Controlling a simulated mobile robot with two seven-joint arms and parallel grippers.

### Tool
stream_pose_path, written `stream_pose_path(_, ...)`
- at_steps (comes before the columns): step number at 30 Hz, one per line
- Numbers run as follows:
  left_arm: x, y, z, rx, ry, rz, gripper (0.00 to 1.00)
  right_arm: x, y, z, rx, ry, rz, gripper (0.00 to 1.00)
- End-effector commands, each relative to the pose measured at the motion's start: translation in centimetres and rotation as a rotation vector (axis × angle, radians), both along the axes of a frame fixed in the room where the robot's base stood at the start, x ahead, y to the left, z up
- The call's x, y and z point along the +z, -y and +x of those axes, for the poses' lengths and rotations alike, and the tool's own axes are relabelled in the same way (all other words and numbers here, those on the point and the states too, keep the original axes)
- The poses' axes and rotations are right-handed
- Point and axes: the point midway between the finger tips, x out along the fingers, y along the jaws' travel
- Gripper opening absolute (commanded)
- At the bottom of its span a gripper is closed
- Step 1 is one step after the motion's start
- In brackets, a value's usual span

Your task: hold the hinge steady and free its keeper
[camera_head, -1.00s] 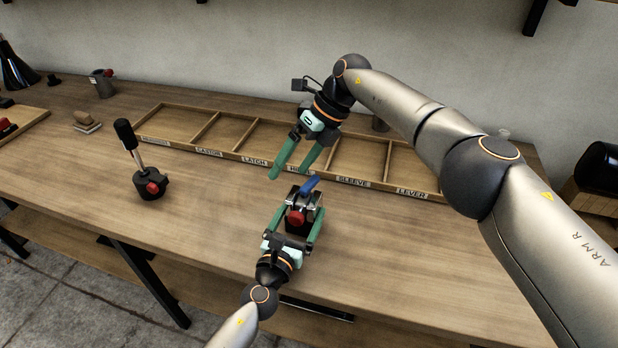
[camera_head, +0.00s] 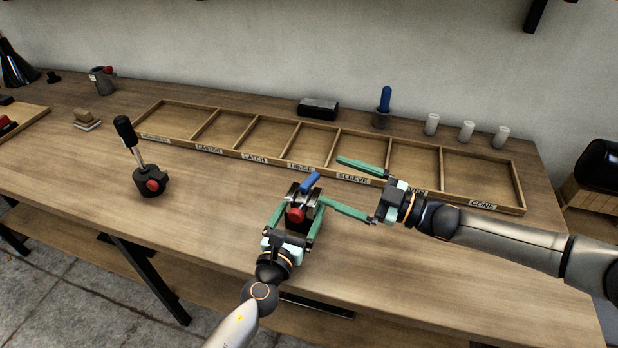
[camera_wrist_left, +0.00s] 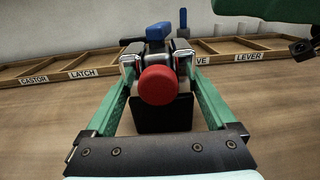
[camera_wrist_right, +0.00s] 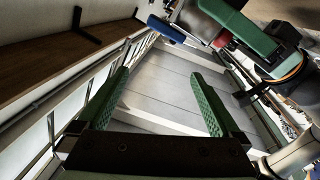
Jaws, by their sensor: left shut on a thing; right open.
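The hinge (camera_head: 297,216) is a black block with a red knob (camera_wrist_left: 158,86) facing my left wrist camera, metal parts on top and a blue handle (camera_head: 310,182) sticking up towards the right. I cannot tell which part is the keeper. My left gripper (camera_head: 302,210) is shut on the hinge, one green finger along each side; it also shows in the left wrist view (camera_wrist_left: 158,65). My right gripper (camera_head: 330,181) is open and empty, fingers pointing left, just right of the blue handle. The blue handle shows beyond its fingertips in the right wrist view (camera_wrist_right: 165,30).
A labelled wooden tray (camera_head: 245,153) with empty compartments lies behind the hinge. A black stand with a lever and red knob (camera_head: 150,180) is at left. A blue-handled item (camera_head: 384,105), a black box (camera_head: 318,108) and white cups (camera_head: 431,124) stand behind the tray. The table front is clear.

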Motion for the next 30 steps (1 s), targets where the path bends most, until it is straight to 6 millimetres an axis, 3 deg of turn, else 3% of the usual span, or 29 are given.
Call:
stream_pose_path(6, 0.0, 0.0, 0.0, -0.001, 0.000, 0.000, 0.00, -2.6, 2.9, -1.7, -0.113, -0.317, 0.111, 1.00)
stream_pose_path(11, 0.0, 0.0, 0.0, -0.001, 0.000, 0.001, 0.00, -3.3, 3.3, -2.0, -0.140, -0.401, 0.140, 1.00)
stream_pose_path(30, 0.0, 0.1, 0.0, -0.001, 0.000, 0.001, 0.00, -3.3, -5.1, 3.9, -0.141, -0.403, 0.141, 1.00)
